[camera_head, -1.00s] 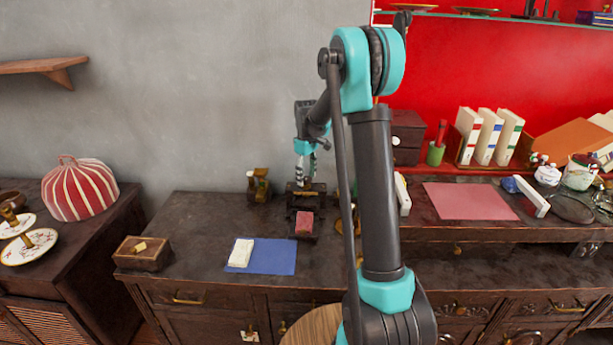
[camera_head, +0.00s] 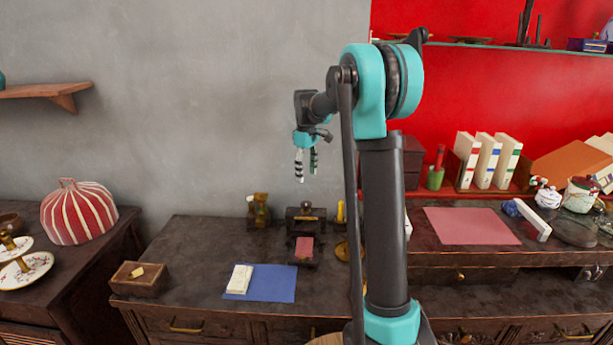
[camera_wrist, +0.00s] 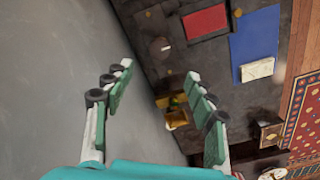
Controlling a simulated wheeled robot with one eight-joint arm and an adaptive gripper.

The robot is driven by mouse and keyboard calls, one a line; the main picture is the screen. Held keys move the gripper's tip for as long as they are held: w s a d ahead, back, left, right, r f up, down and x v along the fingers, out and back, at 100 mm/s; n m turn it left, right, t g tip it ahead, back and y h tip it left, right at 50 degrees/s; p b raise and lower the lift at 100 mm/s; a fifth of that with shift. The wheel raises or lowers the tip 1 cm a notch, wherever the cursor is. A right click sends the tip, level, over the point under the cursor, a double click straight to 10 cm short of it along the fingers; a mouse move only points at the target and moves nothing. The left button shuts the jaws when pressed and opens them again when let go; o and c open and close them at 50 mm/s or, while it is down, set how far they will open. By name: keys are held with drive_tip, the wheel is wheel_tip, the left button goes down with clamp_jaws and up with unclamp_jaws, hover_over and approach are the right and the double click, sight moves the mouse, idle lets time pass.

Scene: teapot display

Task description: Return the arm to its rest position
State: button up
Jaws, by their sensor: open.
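My gripper (camera_head: 306,165) hangs in the air above the back of the dark wooden cabinet, in front of the grey wall, its fingers pointing down. In the wrist view my gripper (camera_wrist: 156,88) is open, with two green-padded fingers apart and nothing between them. My arm stands upright in the middle of the head view and bends over toward the left at the top. It hides part of the cabinet top behind it.
Below the gripper are a dark stand with a red pad (camera_head: 304,247), a brass object (camera_head: 258,211), and a blue mat (camera_head: 272,284) with a white block (camera_head: 239,279). A wooden box (camera_head: 140,279) stands left. A pink mat (camera_head: 470,226) and white binders (camera_head: 487,160) are right.

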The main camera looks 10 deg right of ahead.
drive_tip(key=s+d+f+m+t, duration=0.1)
drive_tip(key=s+f+m, duration=0.2)
drive_tip(key=s, duration=0.9)
drive_tip(key=s+d+f+m+t, duration=0.1)
drive_tip(key=s+d+f+m, duration=0.1)
drive_tip(key=s+f, duration=0.4)
drive_tip(key=s+d+f+m+t, duration=0.2)
drive_tip(key=s+f+m, duration=0.2)
drive_tip(key=s, duration=1.3)
drive_tip(key=shift+s+f, duration=0.35)
drive_tip(key=shift+f, duration=0.5)
